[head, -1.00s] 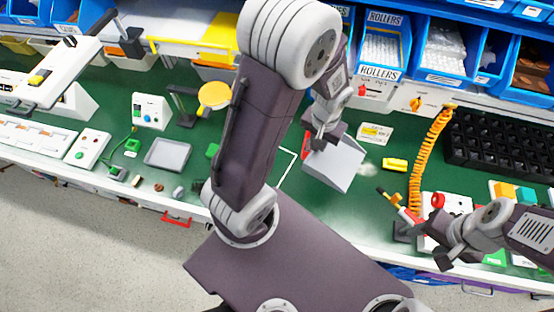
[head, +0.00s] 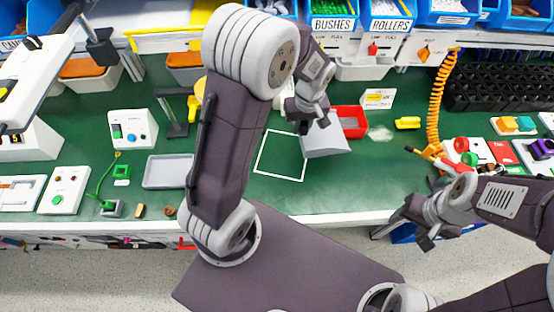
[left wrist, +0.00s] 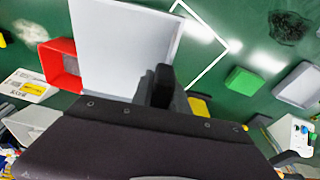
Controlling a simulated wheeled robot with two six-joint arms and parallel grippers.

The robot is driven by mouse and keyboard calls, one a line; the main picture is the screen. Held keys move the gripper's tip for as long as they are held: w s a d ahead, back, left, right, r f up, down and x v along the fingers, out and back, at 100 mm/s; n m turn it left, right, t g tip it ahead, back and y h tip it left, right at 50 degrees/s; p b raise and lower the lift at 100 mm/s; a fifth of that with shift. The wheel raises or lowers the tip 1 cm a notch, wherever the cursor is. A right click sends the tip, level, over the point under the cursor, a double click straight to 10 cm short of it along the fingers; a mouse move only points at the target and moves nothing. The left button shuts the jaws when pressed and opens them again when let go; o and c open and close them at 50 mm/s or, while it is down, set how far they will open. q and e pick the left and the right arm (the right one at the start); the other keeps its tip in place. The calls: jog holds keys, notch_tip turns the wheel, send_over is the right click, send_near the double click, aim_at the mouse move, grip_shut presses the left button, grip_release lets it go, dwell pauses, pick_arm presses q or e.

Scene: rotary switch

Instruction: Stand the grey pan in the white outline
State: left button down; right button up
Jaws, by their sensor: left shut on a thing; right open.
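My left gripper (head: 312,118) is shut on the grey pan (head: 325,143), gripping its far edge. The pan is tilted and held above the green bench, and it fills the upper middle of the left wrist view (left wrist: 125,40). The white outline (head: 258,153) is a square on the bench just left of the pan. The pan hides a little of its right side. Part of the outline shows in the left wrist view (left wrist: 205,71), right of the pan. My right gripper (head: 418,226) is open and empty near the bench's front edge at the right.
A red open box (head: 354,120) stands right behind the pan. A grey tray (head: 168,172) lies left of the outline, partly near my left arm. A yellow block (head: 407,123) and coiled orange cable (head: 440,95) are to the right. Blue bins line the back. Bench inside the outline is clear.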

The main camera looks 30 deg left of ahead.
pick_arm(q)
jog(key=shift+w+d+f, duration=0.1)
jog(key=shift+w+d, duration=0.2)
jog(key=shift+s+a+f, duration=0.1)
jog(key=shift+a+f, duration=0.1)
jog(key=s+a+f, duration=0.2)
jog(key=a, duration=0.1)
jog(key=s+a+f, duration=0.2)
jog(key=a, duration=0.1)
jog(key=s+a+f, duration=0.2)
jog(key=a, duration=0.2)
jog(key=shift+s+f, duration=0.1)
jog(key=shift+f, duration=0.15)
notch_tip(320, 180, down, 4)
jog(key=shift+r+b, duration=0.2)
jog(key=shift+b, duration=0.55)
jog(key=shift+f, duration=0.25)
pick_arm(e)
jog(key=shift+w+d+f, duration=0.15)
jog(key=shift+f, duration=0.75)
